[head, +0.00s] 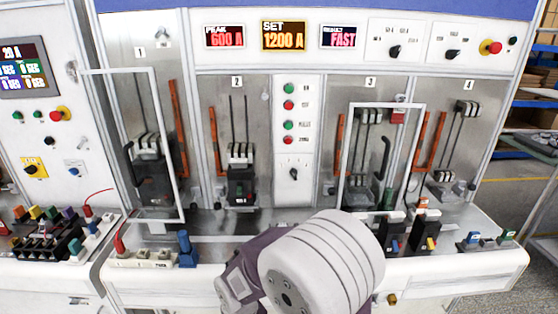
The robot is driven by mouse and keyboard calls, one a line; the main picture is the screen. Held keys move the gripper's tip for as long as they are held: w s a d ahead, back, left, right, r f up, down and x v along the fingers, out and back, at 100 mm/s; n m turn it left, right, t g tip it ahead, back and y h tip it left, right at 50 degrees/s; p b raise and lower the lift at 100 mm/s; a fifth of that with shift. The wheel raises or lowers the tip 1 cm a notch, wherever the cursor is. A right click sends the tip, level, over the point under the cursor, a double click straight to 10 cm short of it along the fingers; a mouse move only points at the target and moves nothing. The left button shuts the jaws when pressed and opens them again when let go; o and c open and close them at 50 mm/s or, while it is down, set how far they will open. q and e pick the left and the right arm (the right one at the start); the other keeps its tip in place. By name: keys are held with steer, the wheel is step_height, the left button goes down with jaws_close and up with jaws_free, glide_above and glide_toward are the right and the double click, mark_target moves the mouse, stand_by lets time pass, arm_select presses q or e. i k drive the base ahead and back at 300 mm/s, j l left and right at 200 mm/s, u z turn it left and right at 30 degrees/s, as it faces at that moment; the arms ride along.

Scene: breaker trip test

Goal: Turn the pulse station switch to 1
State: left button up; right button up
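Several small black rotary switches show in the head view, and their lettering is too small to read, so I cannot tell which is the pulse station switch. Two are on the upper panel at the right: a left knob (394,51) and a right knob (452,54). Another black knob (294,173) is on the middle panel, below a column of green and red buttons (289,105). Neither gripper is in view. One of my arm's links fills the bottom middle and hides part of the bench edge.
White frames (156,100) (424,150) stand out before bays 1 and 3. Displays (283,36) read 600 A, 1200 A and FAST. A red emergency button (490,47) is at upper right. Terminals and a blue clamp (187,248) line the bench.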

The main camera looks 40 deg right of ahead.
mark_target(294, 172)
steer(key=z, duration=1.55)
